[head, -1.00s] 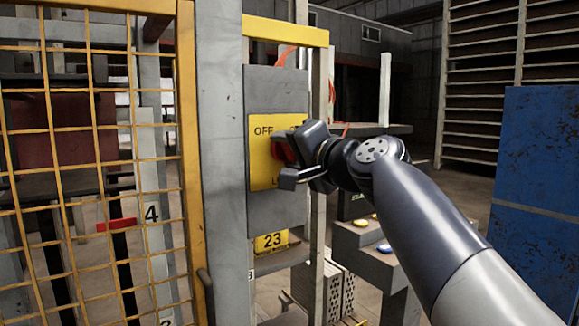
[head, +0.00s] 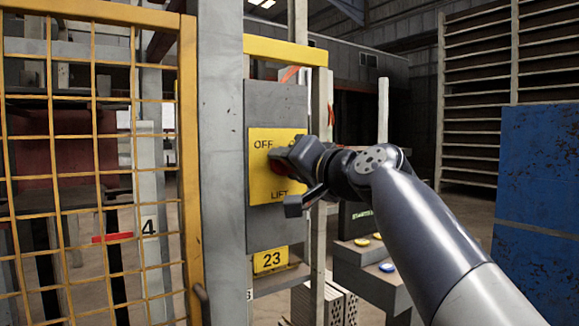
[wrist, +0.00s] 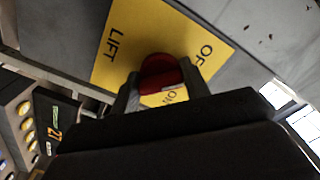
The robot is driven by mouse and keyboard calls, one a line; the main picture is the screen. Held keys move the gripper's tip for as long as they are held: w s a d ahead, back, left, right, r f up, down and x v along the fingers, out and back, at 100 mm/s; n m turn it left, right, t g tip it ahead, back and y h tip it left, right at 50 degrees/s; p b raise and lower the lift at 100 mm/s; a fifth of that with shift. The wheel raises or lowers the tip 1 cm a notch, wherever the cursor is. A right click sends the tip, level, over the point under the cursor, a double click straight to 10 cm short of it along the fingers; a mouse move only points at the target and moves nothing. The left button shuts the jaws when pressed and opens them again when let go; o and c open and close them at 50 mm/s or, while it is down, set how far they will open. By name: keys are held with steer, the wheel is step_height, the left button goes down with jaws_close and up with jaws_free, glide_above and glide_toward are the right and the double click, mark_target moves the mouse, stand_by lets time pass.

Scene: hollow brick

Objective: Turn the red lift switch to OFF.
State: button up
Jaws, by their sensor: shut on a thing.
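The red lift switch (wrist: 158,74) is a round red knob on a yellow plate (wrist: 120,62) lettered OFF, ON and LIFT. In the head view the yellow plate (head: 262,188) is on a grey box, and only a sliver of the red switch (head: 277,166) shows behind my gripper (head: 284,172). In the wrist view my gripper (wrist: 160,84) has a finger on each side of the knob and is shut on it. A pale mark shows on the knob's edge near the partly hidden ON lettering.
A grey post (head: 220,150) and yellow mesh gate (head: 95,160) stand left of the switch box. A yellow 23 tag (head: 271,260) is below it. A console with coloured buttons (head: 387,267) stands low behind my arm. A blue panel (head: 540,190) is at the right.

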steer(key=shift+f, duration=0.1)
steer(key=o, duration=1)
steer(key=b+v, duration=0.1)
steer(key=v, duration=0.9)
steer(key=shift+s+d, duration=0.25)
steer(key=shift+s, duration=0.1)
steer(key=shift+w, duration=0.15)
steer(key=p+x, duration=0.1)
steer(key=x, duration=0.9)
steer(key=shift+w+a, duration=0.25)
steer(key=shift+a, duration=0.1)
steer(key=shift+s+d, duration=0.1)
